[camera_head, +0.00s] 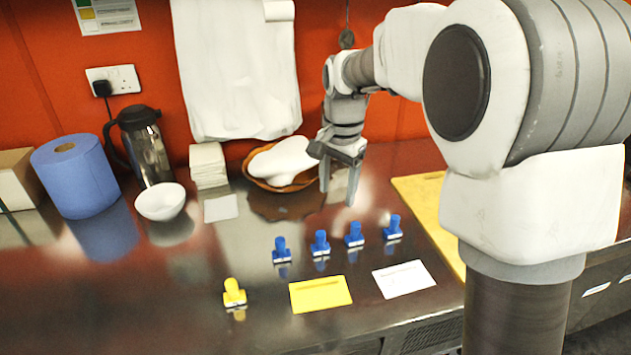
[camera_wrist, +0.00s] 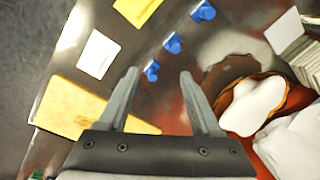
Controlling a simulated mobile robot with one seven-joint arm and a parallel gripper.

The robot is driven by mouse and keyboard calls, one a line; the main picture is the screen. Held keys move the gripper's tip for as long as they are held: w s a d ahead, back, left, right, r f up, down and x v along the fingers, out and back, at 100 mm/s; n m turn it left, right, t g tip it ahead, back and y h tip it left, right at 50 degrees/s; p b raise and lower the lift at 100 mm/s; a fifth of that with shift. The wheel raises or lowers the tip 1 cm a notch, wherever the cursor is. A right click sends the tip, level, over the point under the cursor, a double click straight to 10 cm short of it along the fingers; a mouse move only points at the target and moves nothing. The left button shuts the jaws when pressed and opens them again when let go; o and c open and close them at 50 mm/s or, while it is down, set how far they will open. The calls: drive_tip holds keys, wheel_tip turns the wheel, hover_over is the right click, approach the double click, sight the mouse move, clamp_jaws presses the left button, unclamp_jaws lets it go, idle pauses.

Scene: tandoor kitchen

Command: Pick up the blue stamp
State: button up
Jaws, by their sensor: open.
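Several blue stamps stand upright in a row on the steel counter in the head view. From left to right they are a first blue stamp (camera_head: 282,250), a second (camera_head: 320,243), a third (camera_head: 354,235) and a rightmost one (camera_head: 393,228). My gripper (camera_head: 338,191) is open and empty, above the counter and behind the row. In the wrist view, my gripper (camera_wrist: 160,74) has its fingers spread, with the nearest blue stamp (camera_wrist: 152,71) appearing between the fingertips but apart from them. Two more blue stamps, one in the middle (camera_wrist: 172,43) and one at the top (camera_wrist: 203,11), also show there.
A yellow stamp (camera_head: 234,293), a yellow card (camera_head: 320,294) and a white card (camera_head: 404,279) lie in front of the row. A basket with white cloth (camera_head: 283,161) stands behind. A yellow board (camera_head: 424,200) lies right. A white bowl (camera_head: 160,201) stands left.

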drive_tip(key=w+a+m+p, duration=0.1)
drive_tip(key=w+a+p, duration=0.1)
drive_tip(key=w+p, duration=0.2)
drive_tip(key=g, duration=0.1)
hover_over(321, 232)
drive_tip(key=shift+m, duration=0.3)
wheel_tip(321, 232, down, 11)
drive_tip(key=shift+w+f, duration=0.1)
drive_tip(key=shift+f, duration=0.05)
drive_tip(key=shift+s+f+p, duration=0.15)
drive_tip(key=shift+f, duration=1.3)
drive_tip(key=shift+s+f+p, duration=0.1)
drive_tip(key=shift+f+p, duration=0.05)
drive_tip(key=shift+f, duration=1.3)
clamp_jaws()
